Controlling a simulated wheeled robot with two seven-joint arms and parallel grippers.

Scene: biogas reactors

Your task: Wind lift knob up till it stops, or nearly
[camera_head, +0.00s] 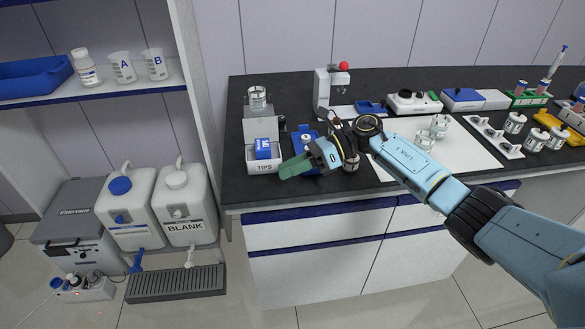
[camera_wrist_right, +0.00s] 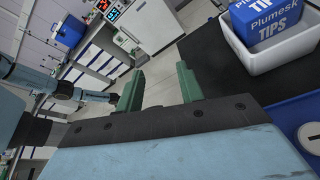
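A white upright stand (camera_head: 322,88) with a red ball-shaped knob (camera_head: 344,66) on its top arm stands toward the back of the dark bench. I cannot tell whether this red knob is the lift knob. My right gripper (camera_head: 293,167) has green fingers and is near the bench's front edge, in front of and left of the stand, apart from the red knob. In the right wrist view its fingers (camera_wrist_right: 158,90) are spread with nothing between them. My left arm shows at the left of that view, its gripper too small to read.
A white TIPS tray (camera_head: 249,165) with a blue box is beside my right gripper. My right forearm crosses above the white mat (camera_head: 462,158), with glass jars (camera_head: 439,126) near it. A blue holder (camera_head: 300,134) is behind the gripper.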

